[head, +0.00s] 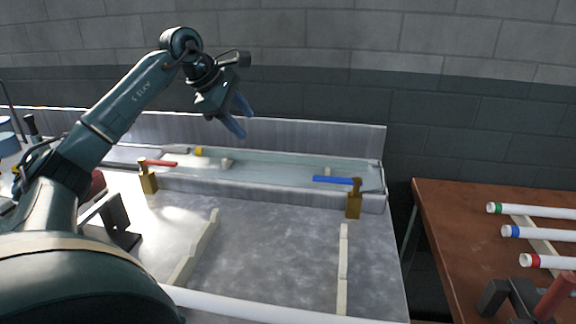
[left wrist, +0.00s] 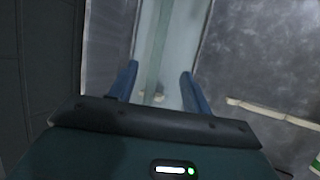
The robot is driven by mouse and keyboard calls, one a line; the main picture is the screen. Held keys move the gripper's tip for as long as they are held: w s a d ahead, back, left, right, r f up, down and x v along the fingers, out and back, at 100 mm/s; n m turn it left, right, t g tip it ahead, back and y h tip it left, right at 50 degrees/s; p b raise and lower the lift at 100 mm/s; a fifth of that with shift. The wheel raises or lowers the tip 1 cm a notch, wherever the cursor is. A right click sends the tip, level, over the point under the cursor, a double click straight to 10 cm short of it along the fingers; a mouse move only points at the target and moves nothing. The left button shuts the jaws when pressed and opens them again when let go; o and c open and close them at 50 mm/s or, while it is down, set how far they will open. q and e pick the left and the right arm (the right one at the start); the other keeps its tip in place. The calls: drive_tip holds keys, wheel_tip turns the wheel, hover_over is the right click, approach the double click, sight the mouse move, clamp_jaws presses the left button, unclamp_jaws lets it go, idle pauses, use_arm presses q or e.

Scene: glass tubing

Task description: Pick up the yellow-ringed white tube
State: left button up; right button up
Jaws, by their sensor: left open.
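My left gripper (head: 240,115) is open and empty, raised above the long tray at the back of the grey bench. Its two blue fingers (left wrist: 160,72) stand apart in the left wrist view, with the tray's pale floor beyond. A small yellow band (head: 198,151) shows near the tray's back left, beside a short pale piece; I cannot tell whether this is the yellow-ringed tube. A long white tube (head: 260,309) lies along the bench's front edge, partly hidden by my left arm, with no ring visible. My right gripper is not in view.
Brass blocks with a red handle (head: 160,163) and a blue handle (head: 333,180) stand before the tray (head: 372,200). Two pale notched rails (head: 343,265) lie on the bench. White tubes with green, blue (head: 540,233) and red rings lie on the brown table (head: 450,230).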

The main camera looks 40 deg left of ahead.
use_arm(q)
approach(274, 155)
drive_tip(key=a+x, duration=0.1)
drive_tip(key=x, duration=0.3)
drive_tip(key=shift+d+x, duration=0.25)
drive_tip(key=shift+x, duration=1.05)
drive_tip(key=shift+d+x, duration=0.25)
drive_tip(key=shift+x, duration=1.1)
drive_tip(key=shift+r, duration=0.1)
drive_tip(key=shift+c, duration=0.4)
clamp_jaws()
